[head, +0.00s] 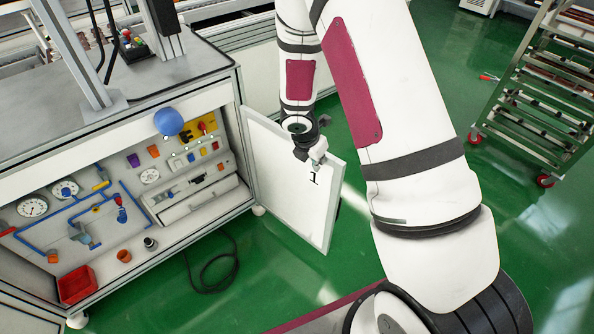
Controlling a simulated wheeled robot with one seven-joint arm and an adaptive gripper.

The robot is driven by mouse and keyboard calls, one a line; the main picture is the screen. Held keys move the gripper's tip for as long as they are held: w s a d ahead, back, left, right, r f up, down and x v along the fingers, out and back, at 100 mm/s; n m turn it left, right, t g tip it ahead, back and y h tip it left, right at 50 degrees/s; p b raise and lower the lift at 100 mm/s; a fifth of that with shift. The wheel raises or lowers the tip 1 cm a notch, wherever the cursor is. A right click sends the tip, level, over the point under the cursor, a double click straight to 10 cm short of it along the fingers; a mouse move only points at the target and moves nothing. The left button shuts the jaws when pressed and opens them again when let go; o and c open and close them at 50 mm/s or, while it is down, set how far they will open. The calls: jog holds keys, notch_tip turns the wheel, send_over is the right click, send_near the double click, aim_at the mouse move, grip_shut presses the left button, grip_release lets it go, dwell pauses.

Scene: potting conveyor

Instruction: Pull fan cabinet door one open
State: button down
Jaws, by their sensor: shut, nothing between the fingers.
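The fan cabinet door one (290,190) is a white panel marked "1". It stands swung out from the right side of the cabinet opening, well apart from the frame on its free side. My gripper (308,150) is at the top of the door, close to its upper edge near the "1". The fingers are small in view and look shut, with nothing seen between them. I cannot tell whether they touch the door. The cabinet (237,85) is open at the front, showing gauges, blue pipes and valves inside. The door's handle is not clearly seen.
A red bin (77,284) sits at the cabinet's lower left. A black cable (212,270) lies coiled on the green floor before the cabinet. A wheeled metal rack (545,90) stands at the right. Floor between the door and the rack is partly hidden by my arm.

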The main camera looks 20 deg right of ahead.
jog(key=shift+w+d+n, duration=0.2)
jog(key=shift+w+d, duration=0.15)
jog(key=shift+d, duration=0.35)
jog(key=shift+w+d+n, duration=0.2)
jog(key=shift+w+d, duration=0.1)
jog(key=shift+d, duration=0.35)
